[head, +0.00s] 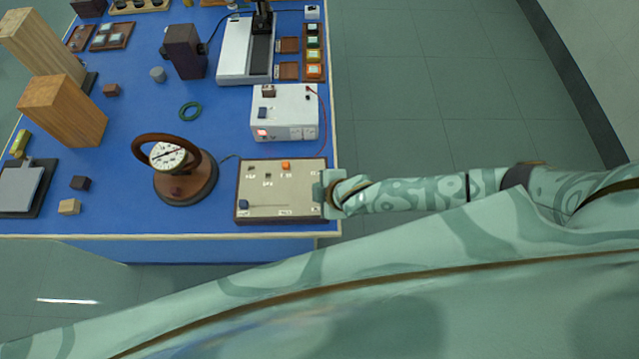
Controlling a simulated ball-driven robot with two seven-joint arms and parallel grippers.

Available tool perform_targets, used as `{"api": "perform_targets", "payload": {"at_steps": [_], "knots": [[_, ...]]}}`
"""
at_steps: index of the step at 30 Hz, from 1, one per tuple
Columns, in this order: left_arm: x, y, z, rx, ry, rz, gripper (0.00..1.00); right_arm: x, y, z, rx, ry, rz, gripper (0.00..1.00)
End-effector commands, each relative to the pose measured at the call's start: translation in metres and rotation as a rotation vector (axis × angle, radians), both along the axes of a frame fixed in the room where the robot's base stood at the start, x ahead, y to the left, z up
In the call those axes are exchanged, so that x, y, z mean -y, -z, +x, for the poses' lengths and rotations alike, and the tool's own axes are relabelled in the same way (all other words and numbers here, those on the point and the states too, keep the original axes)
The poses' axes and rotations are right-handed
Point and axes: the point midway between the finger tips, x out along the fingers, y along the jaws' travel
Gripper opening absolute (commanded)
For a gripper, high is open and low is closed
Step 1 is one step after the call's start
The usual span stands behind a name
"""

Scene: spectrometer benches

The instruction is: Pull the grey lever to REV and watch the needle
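A grey-beige control box (270,196) sits at the front right corner of the blue bench. I cannot make out a grey lever; the box's right edge is partly covered by my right gripper (325,191). That gripper is at this edge, and its fingers are too small to tell open from shut. A round dial (168,156) with a dark needle stands in a brown ring-handled mount left of the box. My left gripper is out of view.
A white instrument box (284,118) with a red lit indicator stands behind the control box. Open floor lies right of the bench.

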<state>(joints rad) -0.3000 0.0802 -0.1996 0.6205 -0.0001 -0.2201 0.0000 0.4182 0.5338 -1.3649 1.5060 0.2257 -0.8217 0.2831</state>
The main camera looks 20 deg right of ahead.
Motion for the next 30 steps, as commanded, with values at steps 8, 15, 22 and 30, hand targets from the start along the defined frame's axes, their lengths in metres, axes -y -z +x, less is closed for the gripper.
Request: {"api": "perform_targets", "payload": {"at_steps": [8,15,22,30], "knots": [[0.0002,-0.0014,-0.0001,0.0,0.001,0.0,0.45,-0.0018,0.0017,-0.003,0.03,-0.001,-0.007,0.0],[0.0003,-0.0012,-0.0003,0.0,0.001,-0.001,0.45,-0.0016,0.0021,-0.0034,0.029,-0.002,-0.007,0.0],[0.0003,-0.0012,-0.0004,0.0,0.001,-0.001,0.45,-0.0014,0.0019,-0.0029,0.029,-0.002,-0.008,0.42],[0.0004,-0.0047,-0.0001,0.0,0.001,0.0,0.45,0.0015,-0.0052,-0.0069,0.029,0.0,-0.009,0.42]]}}
